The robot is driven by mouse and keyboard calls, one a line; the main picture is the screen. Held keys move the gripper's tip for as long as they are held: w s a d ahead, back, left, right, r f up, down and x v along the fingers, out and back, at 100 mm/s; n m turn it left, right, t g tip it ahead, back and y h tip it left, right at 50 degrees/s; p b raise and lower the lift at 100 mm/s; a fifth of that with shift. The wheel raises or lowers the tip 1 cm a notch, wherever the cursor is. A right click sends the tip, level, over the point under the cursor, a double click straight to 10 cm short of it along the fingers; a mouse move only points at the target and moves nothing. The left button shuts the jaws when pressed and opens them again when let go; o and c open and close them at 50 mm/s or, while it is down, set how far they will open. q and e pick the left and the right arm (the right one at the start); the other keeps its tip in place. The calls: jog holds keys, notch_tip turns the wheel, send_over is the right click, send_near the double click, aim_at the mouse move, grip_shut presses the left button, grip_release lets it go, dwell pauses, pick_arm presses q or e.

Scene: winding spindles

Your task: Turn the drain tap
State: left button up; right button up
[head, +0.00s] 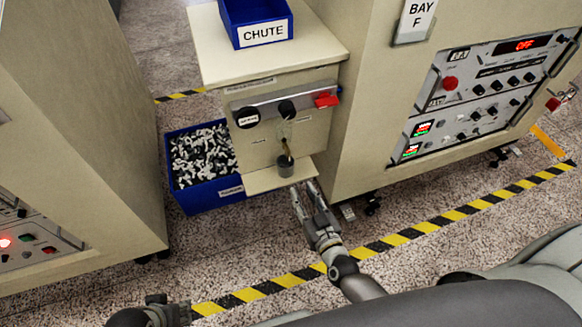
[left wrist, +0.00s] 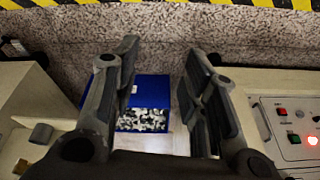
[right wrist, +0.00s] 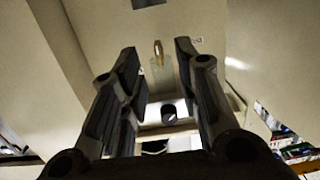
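A small brass-coloured tap (head: 286,148) hangs under a clear glass tube on the beige cabinet's front. A grey cup (head: 285,166) stands below it on a small shelf. In the right wrist view the brass tap (right wrist: 158,48) lies ahead between the fingers, with the glass tube (right wrist: 161,75) beside it. My right gripper (head: 304,190) is open and empty, in front of the shelf and apart from the tap. My left gripper (left wrist: 158,85) is open and empty in its wrist view; in the head view only part of the left arm shows at the bottom left.
The cabinet front has a dark centre knob (head: 287,108), a black left knob (head: 247,117) and a red lever (head: 326,99). A blue bin (head: 208,196) of black and white pieces stands left of the shelf. Large cabinets flank both sides. Striped tape (head: 380,245) crosses the open floor.

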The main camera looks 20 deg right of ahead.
aim_at(290, 156)
jog(key=shift+m+t+h, duration=0.3)
jog(key=shift+t, duration=0.2)
jog(key=w+b, duration=0.1)
jog(key=w, duration=0.2)
jog(key=w+r, duration=0.1)
jog(key=w, duration=0.2)
jog(key=w+r+b, duration=0.1)
jog(key=w, duration=0.3)
jog(key=shift+r+b, duration=0.2)
jog(key=shift+b, duration=0.1)
pick_arm(q)
jog(key=shift+v, duration=2)
pick_arm(e)
jog(key=shift+w, duration=0.85)
pick_arm(q)
jog(key=shift+s+a, duration=0.1)
jog(key=shift+s, duration=0.05)
pick_arm(e)
jog(key=shift+c, duration=0.2)
grip_shut()
